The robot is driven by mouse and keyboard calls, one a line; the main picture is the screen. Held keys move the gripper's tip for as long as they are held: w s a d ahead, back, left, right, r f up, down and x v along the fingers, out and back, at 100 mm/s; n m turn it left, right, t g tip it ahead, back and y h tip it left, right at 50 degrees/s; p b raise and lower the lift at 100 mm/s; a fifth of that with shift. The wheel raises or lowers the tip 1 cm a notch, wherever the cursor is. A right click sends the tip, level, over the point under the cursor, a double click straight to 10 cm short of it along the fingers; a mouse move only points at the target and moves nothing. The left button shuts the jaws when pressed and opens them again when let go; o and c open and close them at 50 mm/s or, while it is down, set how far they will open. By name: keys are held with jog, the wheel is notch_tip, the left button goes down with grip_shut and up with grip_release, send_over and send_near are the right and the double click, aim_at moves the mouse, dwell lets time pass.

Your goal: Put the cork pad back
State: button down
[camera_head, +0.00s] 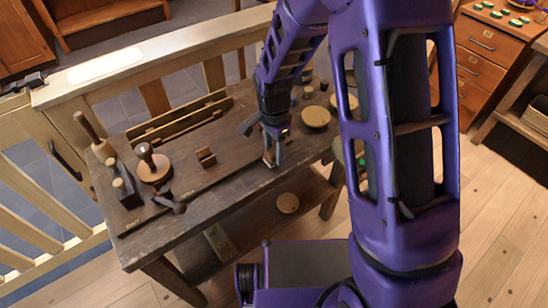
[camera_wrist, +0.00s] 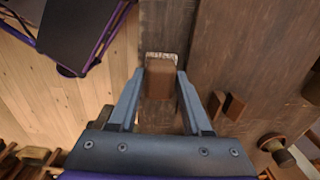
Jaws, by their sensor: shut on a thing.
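My gripper (camera_head: 270,160) is over the front edge of the dark wooden workbench (camera_head: 235,187). In the wrist view its two fingers (camera_wrist: 160,92) are shut on a small brown block (camera_wrist: 160,80) with a pale, speckled far end. I cannot tell for sure whether this block is the cork pad. In the head view the held block is small and partly hidden by the fingers. Another round tan disc (camera_head: 288,203) lies on the lower shelf.
A small brown notched block (camera_head: 205,157) stands on the bench left of my gripper. A round-based knobbed tool (camera_head: 153,165), a dark plane-like tool (camera_head: 124,186) and a mallet (camera_head: 95,138) are at the left. A long slotted rack (camera_head: 180,118) runs along the back. The bench's front middle is mostly clear.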

aim_at(274, 158)
jog(key=shift+f, duration=1.4)
jog(key=shift+f+b, duration=0.15)
jog(key=shift+b, duration=0.15)
jog(key=c, duration=0.6)
grip_release()
notch_tip(274, 158, up, 12)
jog(key=shift+r+p, duration=0.2)
jog(key=shift+p, duration=0.85)
